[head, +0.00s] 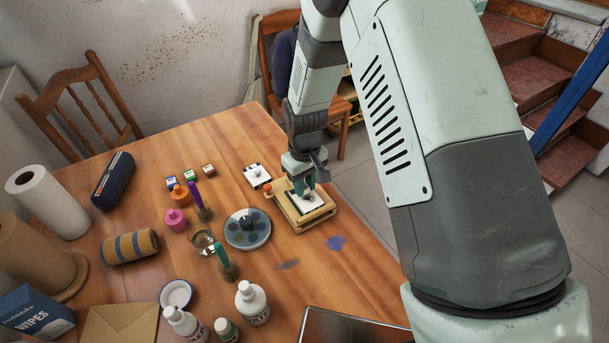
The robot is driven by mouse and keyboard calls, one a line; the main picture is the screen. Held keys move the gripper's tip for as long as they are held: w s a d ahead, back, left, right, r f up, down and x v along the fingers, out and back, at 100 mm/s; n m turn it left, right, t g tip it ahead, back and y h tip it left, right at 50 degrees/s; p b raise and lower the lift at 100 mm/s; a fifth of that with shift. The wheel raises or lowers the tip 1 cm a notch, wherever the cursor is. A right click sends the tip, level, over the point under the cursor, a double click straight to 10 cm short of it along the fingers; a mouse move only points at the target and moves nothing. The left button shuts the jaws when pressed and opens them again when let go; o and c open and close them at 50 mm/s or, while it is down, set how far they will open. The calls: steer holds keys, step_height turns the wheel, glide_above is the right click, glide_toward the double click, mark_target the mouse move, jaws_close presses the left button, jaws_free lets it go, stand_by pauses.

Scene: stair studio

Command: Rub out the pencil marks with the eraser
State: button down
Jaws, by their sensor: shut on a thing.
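My gripper (305,194) is at the right part of the wooden table, low over a sheet of white paper (315,203) on a small wooden board (325,213). It is shut on a small pale thing that looks like the eraser, mostly hidden by the fingers. I cannot tell whether the eraser touches the paper. Pencil marks are too small or too covered to make out.
The table's right edge is close to the board.

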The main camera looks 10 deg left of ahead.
mark_target(317, 212)
steer(key=shift+s+d+f, duration=0.1)
steer(key=shift+d+f, duration=0.05)
steer(key=shift+f, duration=0.4)
steer(key=shift+s+d, duration=1.9)
steer(key=shift+s, duration=0.05)
steer(key=shift+w+a, duration=1.1)
steer(key=shift+a, duration=0.05)
steer(key=shift+w+a+f, duration=0.1)
steer(key=shift+w+a, duration=0.65)
steer(key=shift+w, duration=0.05)
steer(key=shift+w+a, duration=0.1)
steer(key=shift+w, duration=0.2)
steer(key=shift+s+d, duration=2.25)
steer(key=w+a, duration=0.3)
steer(key=shift+w+a+r, duration=0.2)
steer(key=shift+w+a+f, duration=0.1)
steer(key=shift+w+a, duration=0.15)
steer(key=shift+w+a+r, duration=0.15)
steer(key=shift+r, duration=0.4)
steer(key=shift+w+a+r, duration=0.1)
steer(key=shift+a+r, duration=0.05)
steer(key=shift+r, duration=3.3)
